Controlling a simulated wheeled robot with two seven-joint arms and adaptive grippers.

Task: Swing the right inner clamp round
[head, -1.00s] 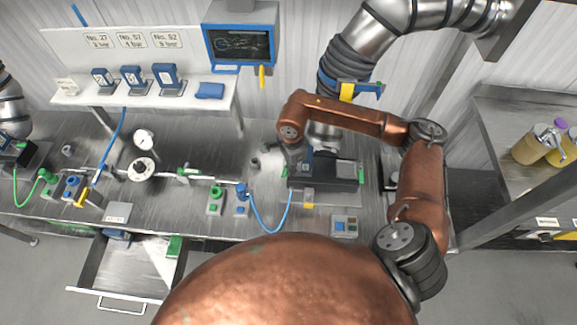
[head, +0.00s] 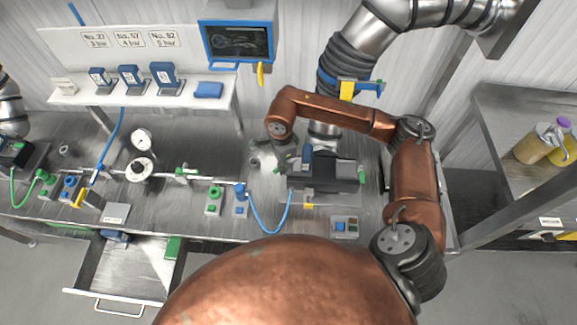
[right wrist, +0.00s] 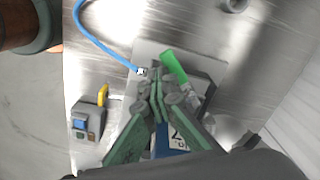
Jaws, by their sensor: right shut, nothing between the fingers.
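A green clamp bar (right wrist: 174,68) lies at a slant on the pale plate (right wrist: 150,52) beside the dark fixture, in the right wrist view. My right gripper (right wrist: 158,85) is shut and empty, its fingertips close to the lower end of that bar. I cannot tell whether they touch it. In the head view my right gripper (head: 281,168) is at the left side of the black fixture (head: 335,172), small and partly merged with the clamp there. Another green clamp (head: 361,174) shows at the fixture's right side. A blue labelled cartridge (right wrist: 176,137) sits behind the fingers. My left gripper is out of view.
A blue hose (head: 262,222) loops to the fixture's plate. A control box (head: 344,227) stands in front of it. A small valve (head: 240,200) stands to the left. An open drawer (head: 105,306) juts out at lower left. A screen (head: 238,42) hangs above.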

